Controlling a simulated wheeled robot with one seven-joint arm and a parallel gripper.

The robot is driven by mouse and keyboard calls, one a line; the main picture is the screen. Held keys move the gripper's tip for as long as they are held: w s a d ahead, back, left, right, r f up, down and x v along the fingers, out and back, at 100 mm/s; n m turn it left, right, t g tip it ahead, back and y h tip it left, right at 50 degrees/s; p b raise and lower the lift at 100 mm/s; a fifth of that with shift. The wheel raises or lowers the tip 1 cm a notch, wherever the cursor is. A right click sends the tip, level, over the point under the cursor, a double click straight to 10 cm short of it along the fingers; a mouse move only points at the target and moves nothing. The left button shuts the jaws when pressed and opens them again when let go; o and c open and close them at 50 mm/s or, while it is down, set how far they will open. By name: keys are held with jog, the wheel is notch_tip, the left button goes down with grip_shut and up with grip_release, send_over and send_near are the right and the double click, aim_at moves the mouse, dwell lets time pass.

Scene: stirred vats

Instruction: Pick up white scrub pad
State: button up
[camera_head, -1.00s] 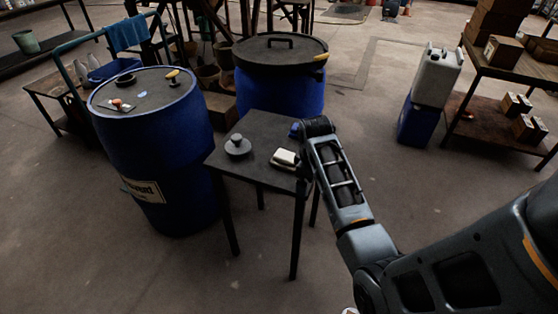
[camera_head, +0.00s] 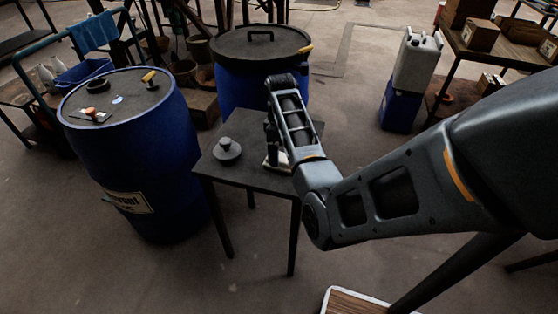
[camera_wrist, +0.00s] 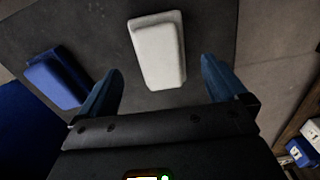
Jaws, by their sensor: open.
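The white scrub pad (camera_wrist: 158,52) lies on the dark small table (camera_head: 236,176). In the wrist view it is a pale, slightly tilted block, between and just beyond my two fingertips. My gripper (camera_wrist: 161,66) is open and empty, with one blue finger on each side of the pad's near end. I cannot tell the height of the fingers above the table. In the head view my arm hides most of the pad and the gripper. A blue pad (camera_wrist: 57,78) lies left of the left finger in the wrist view.
A dark round knobbed object (camera_head: 227,151) stands on the table, left of my arm. A blue drum (camera_head: 135,150) stands close on the left, and another lidded blue drum (camera_head: 240,85) stands behind. Floor to the table's right is open.

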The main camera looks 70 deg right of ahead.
aim_at(280, 156)
notch_tip(280, 156, down, 4)
jog(key=shift+a+f, duration=0.1)
jog(key=shift+c, duration=0.2)
jog(key=c, duration=1.1)
jog(key=shift+r, duration=0.75)
notch_tip(280, 156, up, 3)
jog(key=s+d+r, duration=0.4)
jog(key=s+r, duration=0.2)
jog(key=s, duration=0.4)
jog(key=shift+s+d+r, duration=0.3)
jog(key=shift+s, duration=0.1)
